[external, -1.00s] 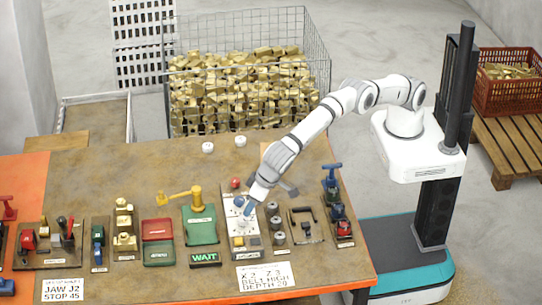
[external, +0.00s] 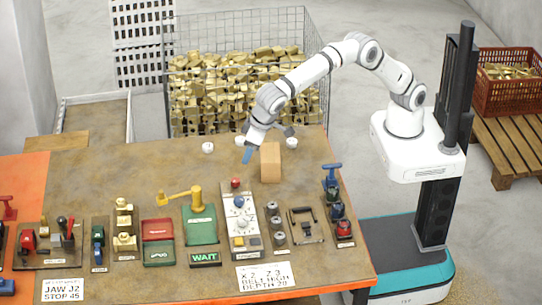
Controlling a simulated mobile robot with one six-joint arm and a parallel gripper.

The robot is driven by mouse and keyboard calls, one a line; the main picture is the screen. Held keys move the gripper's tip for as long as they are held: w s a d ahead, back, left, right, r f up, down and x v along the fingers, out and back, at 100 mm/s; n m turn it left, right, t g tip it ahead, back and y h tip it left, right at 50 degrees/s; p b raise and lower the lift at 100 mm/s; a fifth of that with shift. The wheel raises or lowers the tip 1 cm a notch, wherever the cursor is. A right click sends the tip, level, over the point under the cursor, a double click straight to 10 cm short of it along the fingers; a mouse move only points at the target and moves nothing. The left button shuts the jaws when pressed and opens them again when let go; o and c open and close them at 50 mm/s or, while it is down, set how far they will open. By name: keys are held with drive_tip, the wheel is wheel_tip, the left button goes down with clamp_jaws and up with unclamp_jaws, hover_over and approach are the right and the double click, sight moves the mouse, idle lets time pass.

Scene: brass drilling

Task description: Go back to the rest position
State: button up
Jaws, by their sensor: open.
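My gripper (external: 247,155) is open and empty, raised above the back part of the workbench (external: 100,180). Its blue fingertips point down, beyond the grey control panel (external: 240,222) and apart from it. A tan block (external: 270,162) stands on the bench just to the right of the fingertips.
A wire cage of brass parts (external: 240,90) stands behind. A red crate (external: 505,90) sits on a pallet at right.

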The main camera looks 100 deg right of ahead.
drive_tip(key=s+d+r+n+y, duration=0.1)
drive_tip(key=s+d+r, duration=0.3)
drive_tip(key=s+d, duration=0.5)
drive_tip(key=s+d+r+n, duration=0.1)
drive_tip(key=s+d+r, duration=0.35)
drive_tip(key=d, duration=0.75)
drive_tip(key=s+d+f, duration=0.2)
drive_tip(key=s+d, duration=0.1)
drive_tip(key=s, duration=0.5)
drive_tip(key=s+d+f+n, duration=0.1)
drive_tip(key=s+d+f, duration=0.2)
drive_tip(key=s, duration=0.5)
drive_tip(key=s+d+f+n, duration=0.1)
drive_tip(key=s+d+f, duration=0.2)
drive_tip(key=s, duration=0.5)
drive_tip(key=shift+s+d+y, duration=0.2)
drive_tip(key=shift+d+y, duration=0.2)
drive_tip(key=shift+d, duration=0.5)
